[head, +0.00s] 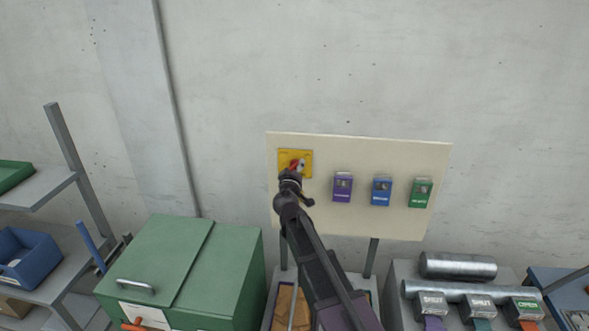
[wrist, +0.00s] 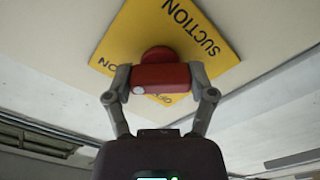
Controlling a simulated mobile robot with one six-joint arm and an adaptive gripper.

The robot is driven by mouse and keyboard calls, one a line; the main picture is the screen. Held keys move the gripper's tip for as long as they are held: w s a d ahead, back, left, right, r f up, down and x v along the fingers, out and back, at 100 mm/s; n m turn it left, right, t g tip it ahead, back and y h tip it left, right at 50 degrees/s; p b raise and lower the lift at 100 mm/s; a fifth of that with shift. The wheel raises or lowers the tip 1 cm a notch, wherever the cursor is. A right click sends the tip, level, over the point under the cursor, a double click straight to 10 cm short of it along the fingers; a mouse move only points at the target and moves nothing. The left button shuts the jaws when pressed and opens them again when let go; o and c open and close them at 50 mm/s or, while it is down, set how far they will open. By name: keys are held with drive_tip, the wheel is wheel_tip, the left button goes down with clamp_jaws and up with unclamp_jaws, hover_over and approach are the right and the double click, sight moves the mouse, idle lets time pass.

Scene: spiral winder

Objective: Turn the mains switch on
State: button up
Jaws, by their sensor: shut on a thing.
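A yellow square plate (head: 307,155) with a red switch handle (head: 296,163) sits at the upper left of a cream panel (head: 330,222). In the wrist view the yellow plate (wrist: 120,38) reads "SUCTION" along one edge, with "ON" at the left corner; I see no mains label. A second marking below the handle is partly hidden. My gripper (head: 291,175) is shut on the red handle (wrist: 165,75), one finger at each end. A white dot marks the handle's left end in the wrist view. My arm hides part of the switch in the head view.
Purple (head: 342,188), blue (head: 381,191) and green (head: 420,192) boxes hang on the panel to the right. A green chest (head: 180,265) stands at lower left, beside shelves. A grey unit with pipes (head: 458,266) stands at lower right.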

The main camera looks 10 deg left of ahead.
drive_tip(key=shift+w, duration=0.1)
drive_tip(key=o, duration=1.1)
drive_tip(key=shift+c, duration=0.2)
drive_tip(key=s, duration=1.2)
